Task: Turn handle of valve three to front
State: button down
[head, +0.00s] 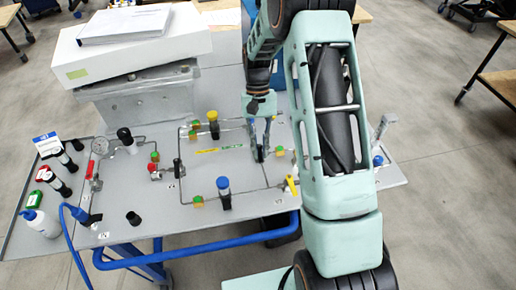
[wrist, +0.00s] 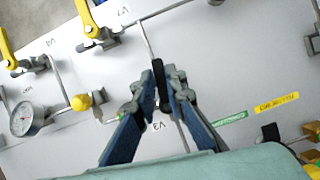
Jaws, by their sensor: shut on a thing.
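The black handle of valve three (wrist: 159,70) stands up from the grey panel (wrist: 225,70), with a V3 label just below it in the wrist view. My gripper (wrist: 162,88) has its two blue-padded fingers closed on this handle, one on each side. In the head view my gripper (head: 262,139) reaches down to the right part of the panel, and the dark handle (head: 258,154) shows at its tips. The fingers hide part of the handle and the valve body.
Pipes run across the panel. Yellow handles (wrist: 89,18) and a round gauge (wrist: 26,119) are in the wrist view. In the head view, blue-topped (head: 223,186) and yellow-topped (head: 213,118) parts stand near my gripper. A white box (head: 137,45) sits at the back left.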

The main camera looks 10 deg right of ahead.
jog(key=shift+d+n+h, duration=0.2)
jog(key=shift+n+h, duration=0.1)
jog(key=shift+n, duration=0.4)
jog(key=c, duration=2)
grip_release()
jog(key=shift+o, duration=0.2)
jog(key=v, duration=1.2)
jog(key=shift+r, duration=0.1)
